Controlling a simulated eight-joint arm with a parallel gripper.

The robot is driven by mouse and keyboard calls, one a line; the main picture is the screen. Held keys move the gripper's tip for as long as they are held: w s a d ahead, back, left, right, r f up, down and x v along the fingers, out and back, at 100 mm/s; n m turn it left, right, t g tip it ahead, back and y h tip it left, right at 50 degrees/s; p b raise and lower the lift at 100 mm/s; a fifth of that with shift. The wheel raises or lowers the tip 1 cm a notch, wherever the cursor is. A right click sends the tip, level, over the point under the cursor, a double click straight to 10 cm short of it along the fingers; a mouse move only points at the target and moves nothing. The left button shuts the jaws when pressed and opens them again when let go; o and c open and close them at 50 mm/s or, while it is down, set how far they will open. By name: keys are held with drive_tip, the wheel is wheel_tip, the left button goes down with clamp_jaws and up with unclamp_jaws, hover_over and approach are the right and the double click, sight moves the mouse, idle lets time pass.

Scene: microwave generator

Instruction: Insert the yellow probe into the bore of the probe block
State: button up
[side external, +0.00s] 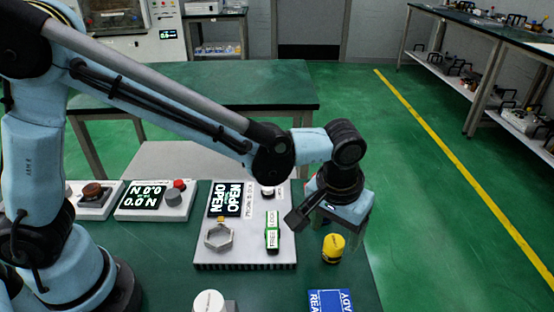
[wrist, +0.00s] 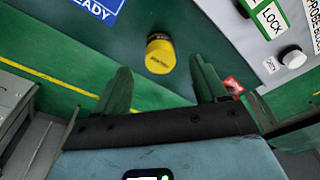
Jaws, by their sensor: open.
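The yellow probe (side external: 333,248) is a short, dark-banded cylinder standing on the green table, right of the panel. In the wrist view the yellow probe (wrist: 160,54) lies ahead of and between my fingers, untouched as far as I can tell. My gripper (wrist: 162,68) is open and empty; in the side view it hangs just above the probe. The probe block's light grey panel (side external: 245,257) carries an OPEN display, a hexagonal ring (side external: 218,237), a green lock switch (side external: 272,232) and a white round part (side external: 268,192). I cannot make out the bore.
A blue READY card (side external: 330,301) lies in front of the probe. A white cylinder (side external: 208,301) stands at the near edge. Boxes with a display (side external: 140,201) and a brown knob (side external: 93,192) sit left. The table's right edge is close to the probe.

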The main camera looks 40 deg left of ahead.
sight(334, 241)
drive_tip(key=shift+w+f, duration=0.2)
drive_tip(key=shift+f, duration=0.95)
drive_tip(key=shift+w+f, duration=0.15)
drive_tip(key=shift+f, duration=1)
drive_tip(key=shift+c, duration=0.2)
drive_tip(key=c, duration=1.2)
